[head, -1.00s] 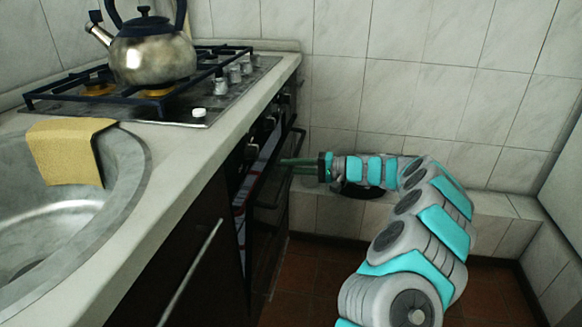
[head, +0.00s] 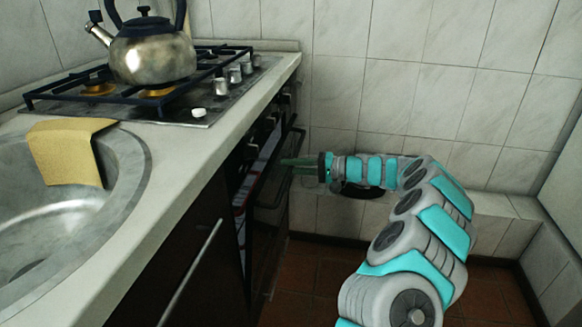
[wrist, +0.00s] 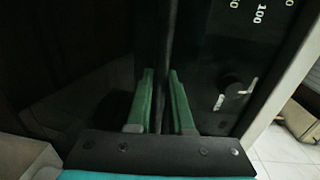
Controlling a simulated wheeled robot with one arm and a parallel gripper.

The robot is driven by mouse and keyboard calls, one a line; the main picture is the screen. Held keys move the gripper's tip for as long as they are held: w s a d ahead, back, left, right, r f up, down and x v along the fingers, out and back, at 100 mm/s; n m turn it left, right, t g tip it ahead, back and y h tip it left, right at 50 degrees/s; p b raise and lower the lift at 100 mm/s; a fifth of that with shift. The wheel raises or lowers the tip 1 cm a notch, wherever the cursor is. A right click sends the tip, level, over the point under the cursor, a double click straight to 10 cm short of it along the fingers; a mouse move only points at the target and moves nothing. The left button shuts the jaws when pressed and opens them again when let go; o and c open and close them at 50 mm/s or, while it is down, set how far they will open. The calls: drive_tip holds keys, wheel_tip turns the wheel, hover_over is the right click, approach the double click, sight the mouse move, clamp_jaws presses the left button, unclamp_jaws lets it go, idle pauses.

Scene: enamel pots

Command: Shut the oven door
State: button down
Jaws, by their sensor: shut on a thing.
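The oven door (head: 268,200) is the dark front under the hob, seen edge-on at a steep angle in the head view. My gripper (head: 286,163) reaches in from the right at the handle. In the wrist view, the green fingers (wrist: 162,100) are on either side of the dark handle bar (wrist: 166,45) and shut on it. The contact is partly hidden in shadow.
The counter (head: 118,222) runs along the left with a steel sink, a yellow cloth (head: 70,150) and a kettle (head: 152,55) on the hob. Oven knobs (wrist: 236,88) are close to the fingers. A low tiled ledge (head: 335,215) lies behind my wrist. Floor is open at right.

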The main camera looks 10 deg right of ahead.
sight(278, 162)
drive_tip(key=shift+h, duration=0.7)
drive_tip(key=shift+w+a+r, duration=0.1)
drive_tip(key=shift+w+a, duration=0.15)
drive_tip(key=shift+a, duration=0.5)
drive_tip(key=shift+w+a+r, duration=0.15)
drive_tip(key=shift+w+a, duration=0.05)
drive_tip(key=shift+a, duration=0.55)
drive_tip(key=shift+w+a+r, duration=0.1)
drive_tip(key=shift+w+a, duration=0.15)
drive_tip(key=shift+a, duration=0.5)
drive_tip(key=c, duration=0.8)
unclamp_jaws()
drive_tip(key=shift+a, duration=0.1)
drive_tip(key=shift+r, duration=0.1)
drive_tip(key=shift+g, duration=0.3)
drive_tip(key=v, duration=0.8)
drive_tip(key=shift+f+b, duration=0.2)
drive_tip(key=shift+b, duration=0.1)
